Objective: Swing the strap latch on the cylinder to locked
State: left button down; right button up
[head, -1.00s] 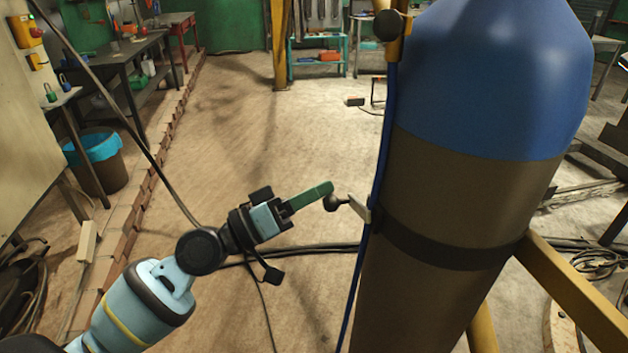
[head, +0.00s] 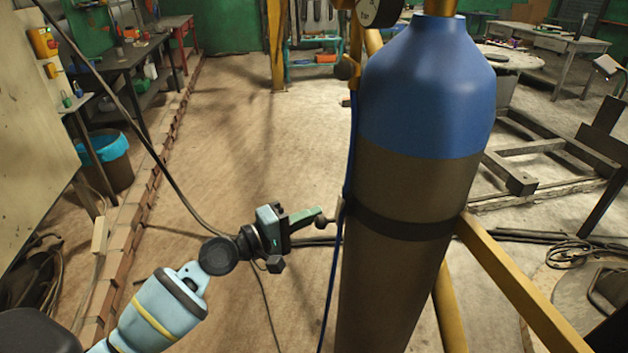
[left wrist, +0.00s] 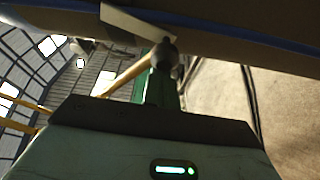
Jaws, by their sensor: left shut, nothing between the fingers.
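The tall gas cylinder (head: 400,175), blue above and brown below, stands upright right of centre in the head view. A dark strap (head: 405,225) runs around its middle. The strap latch (head: 340,213) is a pale lever at the strap's left side, with a round dark knob (head: 322,222) sticking out to the left. My left gripper (head: 318,211) is shut and empty, its green fingers beside the knob. In the left wrist view the knob (left wrist: 165,54) overlaps the finger ends, and the pale lever (left wrist: 130,24) shows behind it. I cannot tell whether they touch. My right gripper is out of view.
A blue hose (head: 331,270) hangs down the cylinder's left side, close to the latch. A yellow rail (head: 530,290) runs at the right, and a gauge (head: 380,10) sits above. Open floor (head: 240,130) lies left of the cylinder.

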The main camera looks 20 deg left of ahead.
pick_arm(q)
jog(key=shift+s+d+f, duration=0.2)
jog(key=shift+s+f, duration=0.05)
jog(key=shift+s, duration=0.2)
jog(key=shift+s+d+f, duration=0.2)
jog(key=shift+s+f, duration=0.05)
jog(key=shift+s, duration=0.15)
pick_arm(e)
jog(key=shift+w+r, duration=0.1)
pick_arm(q)
jog(key=shift+s+d, duration=0.1)
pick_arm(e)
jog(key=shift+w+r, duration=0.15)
pick_arm(q)
jog(key=shift+f, duration=0.1)
